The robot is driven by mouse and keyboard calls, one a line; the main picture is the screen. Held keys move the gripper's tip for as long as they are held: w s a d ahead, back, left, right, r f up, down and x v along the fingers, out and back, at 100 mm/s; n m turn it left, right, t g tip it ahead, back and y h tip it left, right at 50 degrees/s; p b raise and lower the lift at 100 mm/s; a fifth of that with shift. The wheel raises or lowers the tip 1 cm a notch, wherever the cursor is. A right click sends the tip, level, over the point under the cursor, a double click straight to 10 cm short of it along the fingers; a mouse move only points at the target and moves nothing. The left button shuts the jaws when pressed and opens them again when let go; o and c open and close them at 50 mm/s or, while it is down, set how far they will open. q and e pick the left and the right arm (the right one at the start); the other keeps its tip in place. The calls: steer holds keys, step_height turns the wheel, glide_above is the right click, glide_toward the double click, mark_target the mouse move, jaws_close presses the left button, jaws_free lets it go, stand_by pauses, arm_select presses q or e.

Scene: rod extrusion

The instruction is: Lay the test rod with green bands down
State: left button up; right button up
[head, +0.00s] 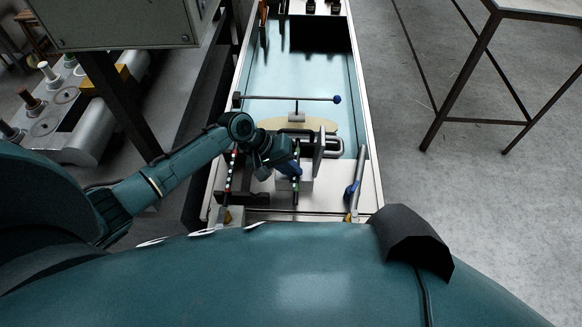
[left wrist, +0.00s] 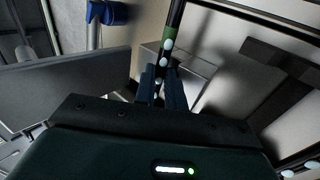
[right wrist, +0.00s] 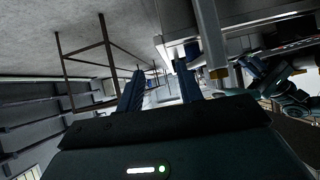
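The test rod with green bands (left wrist: 168,38) is dark with white dots and runs up between the fingers of my left gripper (left wrist: 160,90) in the left wrist view. The fingers are closed around it. In the head view, the left gripper (head: 292,168) and the rod (head: 296,188) are over a grey metal block (head: 308,184) on the bench. I cannot tell whether the rod touches the block. My right gripper (right wrist: 160,88) has its fingers apart with nothing between them; it does not show in the head view.
A rod with red and white bands (head: 229,175) is at left, beside a black rack (head: 255,199). An upright grey plate (head: 319,152) stands right of the left gripper. A blue-ended bar (head: 310,98) crosses behind. A blue-handled lever (head: 352,188) is at right.

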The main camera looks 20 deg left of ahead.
arm_select(q)
steer(key=shift+o, duration=0.7)
steer(key=v, duration=1.2)
steer(key=shift+a, duration=0.35)
steer(key=shift+r, duration=0.45)
steer(key=shift+s, duration=0.1)
